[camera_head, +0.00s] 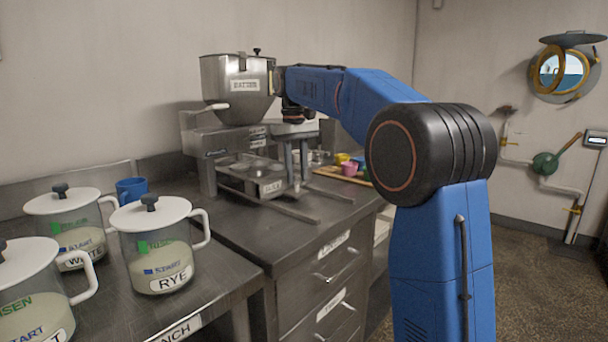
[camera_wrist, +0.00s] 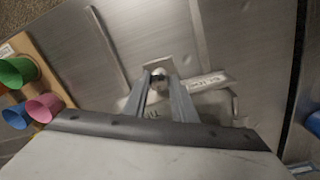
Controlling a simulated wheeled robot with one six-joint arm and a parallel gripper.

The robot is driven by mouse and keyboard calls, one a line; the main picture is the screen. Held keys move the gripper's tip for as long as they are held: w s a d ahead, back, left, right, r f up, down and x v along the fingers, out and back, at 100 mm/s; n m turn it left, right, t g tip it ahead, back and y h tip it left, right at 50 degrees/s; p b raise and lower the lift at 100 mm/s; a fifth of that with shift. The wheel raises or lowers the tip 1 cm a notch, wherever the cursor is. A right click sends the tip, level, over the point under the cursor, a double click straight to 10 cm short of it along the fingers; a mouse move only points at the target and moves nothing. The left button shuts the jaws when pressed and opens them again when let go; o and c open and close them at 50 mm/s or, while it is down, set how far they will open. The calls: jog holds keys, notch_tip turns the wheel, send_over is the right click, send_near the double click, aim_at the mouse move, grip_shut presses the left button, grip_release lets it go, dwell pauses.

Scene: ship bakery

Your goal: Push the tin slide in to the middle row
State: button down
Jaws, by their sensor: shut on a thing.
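The tin slide (camera_head: 262,183) is a metal tray with round tins, under the batter hopper (camera_head: 237,88) in the head view. It sits between two rails that run out toward the counter's front edge. My gripper (camera_head: 297,178) reaches down at its front right end, and its fingers partly hide the slide. Which row of tins is under the hopper spout I cannot tell.
Lidded jars (camera_head: 157,243) stand on the bench at the left, with a blue mug (camera_head: 131,190) behind. Coloured cups (camera_head: 350,168) stand on a board right of the slide; they also show at the wrist view's left (camera_wrist: 45,106). The front counter top is clear.

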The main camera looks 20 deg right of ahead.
jog(key=shift+w, duration=0.1)
dwell(0.3)
jog(key=c, duration=1.5)
grip_release()
jog(key=shift+o, duration=0.2)
jog(key=shift+r, duration=0.1)
notch_tip(320, 180, up, 12)
jog(key=shift+a, duration=0.3)
jog(key=s+d+f+t, duration=0.1)
jog(key=s+f, duration=0.3)
jog(key=s, duration=0.7)
jog(key=s+d+f+t, duration=0.1)
jog(key=s+f+t, duration=0.2)
jog(key=s+f, duration=2.8)
jog(key=shift+d+f+m+t+y, duration=0.15)
jog(key=shift+m+t+y, duration=0.15)
jog(key=shift+t, duration=0.1)
